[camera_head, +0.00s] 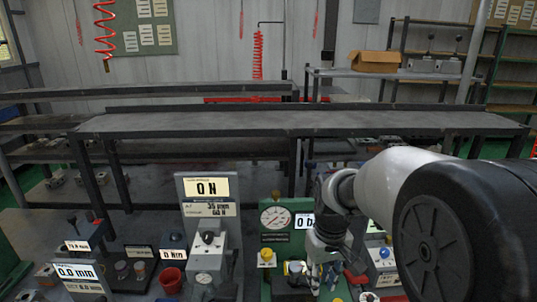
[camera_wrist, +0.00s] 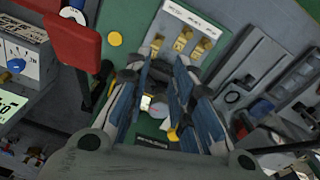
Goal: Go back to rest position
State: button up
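My gripper (camera_head: 327,256) hangs at the end of my arm, which reaches in from the right in the head view. It points down just right of the green gauge panel (camera_head: 285,229) and is small and partly hidden there. In the wrist view my gripper (camera_wrist: 164,68) has its two blue-padded fingers spread apart with a gap between them. No held object shows. I cannot tell how far below the fingers these lie.
A grey test stand (camera_head: 207,215) reading "0 N" and a red cup (camera_head: 172,280) stand to the left. In the wrist view, a red part (camera_wrist: 72,38) is at upper left and grey fixtures (camera_wrist: 255,75) at right. A long bench (camera_head: 250,122) crosses behind.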

jog(key=s+r+m+t, duration=0.1)
jog(key=s+r, duration=0.4)
jog(key=s, duration=0.6)
jog(key=s+r+m+t, duration=0.1)
jog(key=s+r+t, duration=0.2)
jog(key=s, duration=0.8)
jog(key=shift+s+r+m, duration=0.2)
jog(key=shift+r+m, duration=0.1)
jog(key=shift+r, duration=0.65)
jog(key=shift+o, duration=0.4)
jog(key=shift+d, duration=0.1)
dwell(0.8)
